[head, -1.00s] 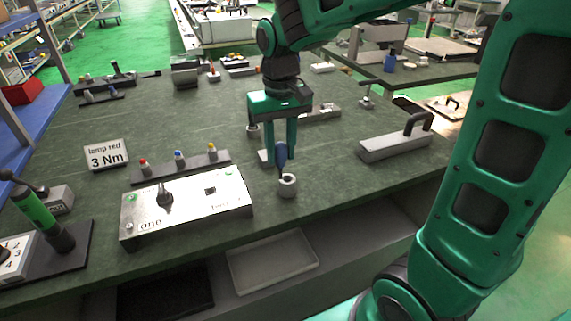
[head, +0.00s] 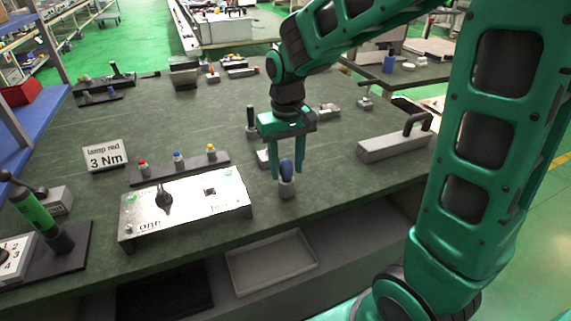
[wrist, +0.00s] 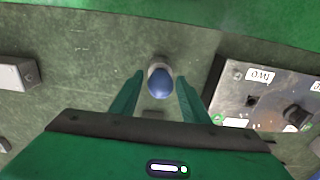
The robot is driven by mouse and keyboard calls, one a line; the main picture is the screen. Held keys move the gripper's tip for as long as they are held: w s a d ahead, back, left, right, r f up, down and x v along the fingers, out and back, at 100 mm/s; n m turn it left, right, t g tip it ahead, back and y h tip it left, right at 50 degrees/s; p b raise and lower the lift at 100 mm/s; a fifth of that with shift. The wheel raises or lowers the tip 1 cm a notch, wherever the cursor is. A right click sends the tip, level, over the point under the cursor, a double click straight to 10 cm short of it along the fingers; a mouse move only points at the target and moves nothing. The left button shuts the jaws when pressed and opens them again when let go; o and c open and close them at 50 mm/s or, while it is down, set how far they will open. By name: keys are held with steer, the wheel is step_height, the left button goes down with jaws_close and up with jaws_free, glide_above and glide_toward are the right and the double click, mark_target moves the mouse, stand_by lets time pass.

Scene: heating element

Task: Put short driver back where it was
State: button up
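In the wrist view the fingers (wrist: 160,78) stand apart, with a visible gap to the handle on both sides.
A metal panel box (head: 187,207) with a knob lies left of the holder, with a rack of red, blue and yellow pieces (head: 178,168) behind it. A dark-handled tool (head: 251,120) stands behind my gripper. A grey block with a handle (head: 394,146) is on the right.

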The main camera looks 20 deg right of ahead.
steer(key=shift+r, duration=0.1)
step_height(320, 180, up, 12)
steer(key=s+d+f+m, duration=0.3)
steer(key=s+d, duration=0.5)
steer(key=s, duration=0.3)
steer(key=s+d+f+m, duration=0.3)
steer(key=s+d+f, duration=0.3)
steer(key=s+d, duration=0.3)
steer(key=s, duration=0.3)
steer(key=shift+s+d, duration=0.15)
steer(key=shift+d, duration=0.1)
stand_by(0.3)
